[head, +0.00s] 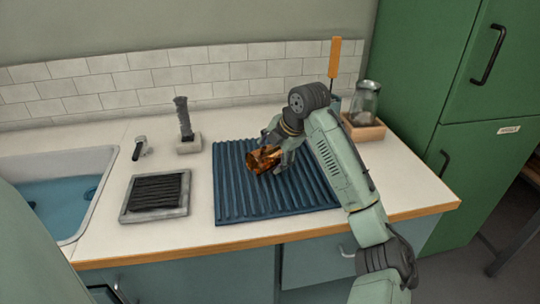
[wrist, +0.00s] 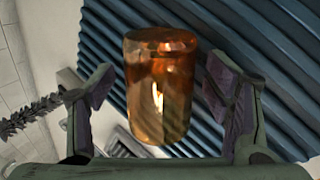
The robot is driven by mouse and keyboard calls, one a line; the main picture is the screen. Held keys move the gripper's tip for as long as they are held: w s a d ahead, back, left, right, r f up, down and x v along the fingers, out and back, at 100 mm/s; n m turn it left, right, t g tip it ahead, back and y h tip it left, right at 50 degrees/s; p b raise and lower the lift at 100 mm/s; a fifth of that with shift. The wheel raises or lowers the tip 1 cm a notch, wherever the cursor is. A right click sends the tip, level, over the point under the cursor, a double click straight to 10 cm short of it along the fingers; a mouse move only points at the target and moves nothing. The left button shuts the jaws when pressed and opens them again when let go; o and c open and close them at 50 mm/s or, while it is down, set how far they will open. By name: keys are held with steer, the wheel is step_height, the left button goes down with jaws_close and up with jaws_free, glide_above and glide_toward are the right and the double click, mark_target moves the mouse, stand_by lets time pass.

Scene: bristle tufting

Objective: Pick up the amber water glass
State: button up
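The amber water glass (head: 264,159) is at the middle of the blue ribbed mat (head: 233,203) in the head view, and it looks tilted there. In the wrist view the glass (wrist: 160,95) stands between my two fingers, with the mat (wrist: 275,60) behind it. My gripper (head: 277,148) is at the glass in the head view, partly hiding it. In the wrist view my gripper (wrist: 160,90) is open, with a narrow gap visible on each side of the glass. Whether the glass touches the mat is hard to tell.
A dark brush in a stand (head: 186,136) and a grey framed tray (head: 155,214) are left of the mat. The sink (head: 100,170) lies further left. A glass jar (head: 365,100) stands on a wooden tray behind my arm. Counter in front is clear.

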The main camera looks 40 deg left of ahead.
steer(key=c, duration=1.6)
steer(key=shift+o, duration=0.2)
steer(key=shift+r, duration=0.1)
